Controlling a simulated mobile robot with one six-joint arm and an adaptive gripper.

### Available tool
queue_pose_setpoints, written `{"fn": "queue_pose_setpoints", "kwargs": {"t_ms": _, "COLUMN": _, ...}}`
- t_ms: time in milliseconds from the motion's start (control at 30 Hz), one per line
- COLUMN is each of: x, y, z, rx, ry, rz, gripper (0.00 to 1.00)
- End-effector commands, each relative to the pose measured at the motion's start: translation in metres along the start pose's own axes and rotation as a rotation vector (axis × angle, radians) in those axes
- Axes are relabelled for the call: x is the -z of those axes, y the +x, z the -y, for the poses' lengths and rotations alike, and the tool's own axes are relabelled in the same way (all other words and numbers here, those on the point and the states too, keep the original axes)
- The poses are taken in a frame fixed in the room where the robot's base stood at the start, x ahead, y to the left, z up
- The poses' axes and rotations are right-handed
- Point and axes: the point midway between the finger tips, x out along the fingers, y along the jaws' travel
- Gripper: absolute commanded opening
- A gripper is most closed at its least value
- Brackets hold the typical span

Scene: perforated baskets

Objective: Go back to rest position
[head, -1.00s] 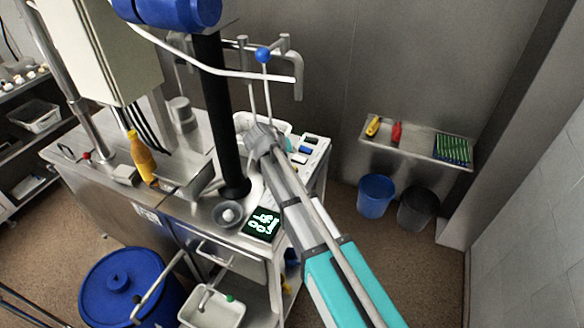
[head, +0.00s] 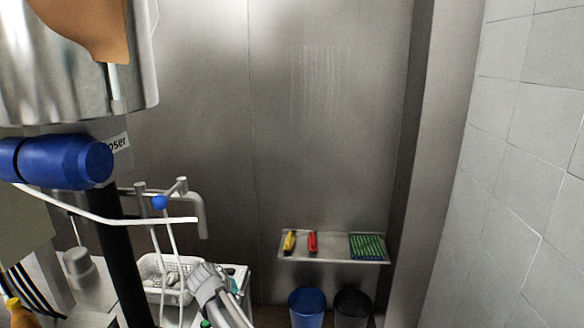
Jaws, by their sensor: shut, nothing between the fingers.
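My gripper (head: 205,283) is a small grey shape at the low left of centre in the head view, at the end of my grey arm, which runs down out of the bottom edge. It appears shut, and nothing shows held in it. Its fingers are too small to make out clearly. It lies in the picture just right of a white perforated basket (head: 152,264) with pale items inside; whether it touches the basket cannot be told.
A wall shelf (head: 325,259) holds yellow, red and green items above a blue bin (head: 307,306) and a dark bin (head: 352,308). The upper right is clear.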

Motion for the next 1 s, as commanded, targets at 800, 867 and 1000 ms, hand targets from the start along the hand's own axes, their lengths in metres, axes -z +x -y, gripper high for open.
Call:
{"fn": "queue_pose_setpoints", "kwargs": {"t_ms": 800, "x": -0.186, "y": 0.061, "z": -0.193, "rx": 0.231, "ry": 0.185, "rz": 0.410, "gripper": 0.00}}
{"fn": "queue_pose_setpoints", "kwargs": {"t_ms": 867, "x": -0.200, "y": 0.061, "z": -0.202, "rx": 0.255, "ry": 0.201, "rz": 0.431, "gripper": 0.00}}
{"fn": "queue_pose_setpoints", "kwargs": {"t_ms": 1000, "x": -0.232, "y": 0.059, "z": -0.222, "rx": 0.314, "ry": 0.236, "rz": 0.474, "gripper": 0.00}}
